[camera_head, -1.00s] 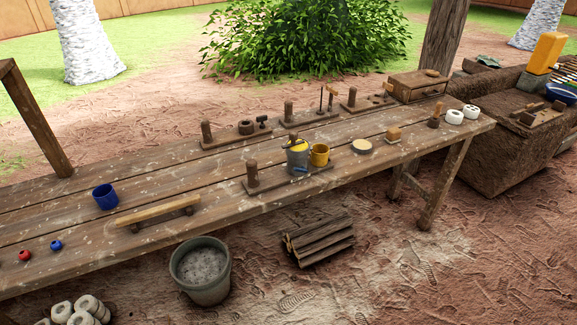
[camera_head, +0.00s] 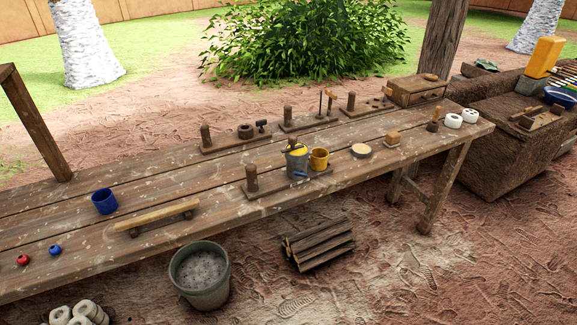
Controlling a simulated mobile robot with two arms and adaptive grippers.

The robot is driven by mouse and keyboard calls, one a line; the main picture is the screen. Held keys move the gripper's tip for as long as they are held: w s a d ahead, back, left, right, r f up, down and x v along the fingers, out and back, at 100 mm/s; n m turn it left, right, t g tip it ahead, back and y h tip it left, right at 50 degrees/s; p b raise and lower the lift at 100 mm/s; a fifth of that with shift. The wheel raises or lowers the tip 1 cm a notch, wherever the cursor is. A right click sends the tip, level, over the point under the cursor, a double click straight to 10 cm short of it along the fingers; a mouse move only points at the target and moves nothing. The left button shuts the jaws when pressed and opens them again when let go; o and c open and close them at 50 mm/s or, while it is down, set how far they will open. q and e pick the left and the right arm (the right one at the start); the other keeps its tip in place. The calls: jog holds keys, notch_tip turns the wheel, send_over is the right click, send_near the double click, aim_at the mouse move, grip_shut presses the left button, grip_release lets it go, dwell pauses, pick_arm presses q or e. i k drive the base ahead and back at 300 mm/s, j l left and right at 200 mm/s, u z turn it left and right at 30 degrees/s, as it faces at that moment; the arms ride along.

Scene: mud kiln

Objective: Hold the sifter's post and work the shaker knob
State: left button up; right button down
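What looks like the sifter stands near the bench's front edge, on a dark wooden board (camera_head: 258,191). A short upright wooden post (camera_head: 252,178) rises from the board's left end. To its right is a grey can (camera_head: 297,163) with yellow material at its top and a dark piece over the rim. A small blue part (camera_head: 301,174), possibly the shaker knob, sits low at the can's front. A yellow cup (camera_head: 319,159) stands just right of the can. Neither gripper is in view, and nothing touches the post.
Similar boards with posts stand behind: one at left (camera_head: 206,136), one in the middle (camera_head: 288,115), one at right (camera_head: 351,101). A blue cup (camera_head: 104,201) and a wooden bar (camera_head: 157,215) lie left. A bucket (camera_head: 201,275) and firewood (camera_head: 318,243) are on the ground in front.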

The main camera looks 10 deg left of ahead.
aim_at(292, 139)
jog(key=i+l+u, duration=1.1)
jog(key=j+u, duration=0.1)
jog(key=k+j, duration=0.05)
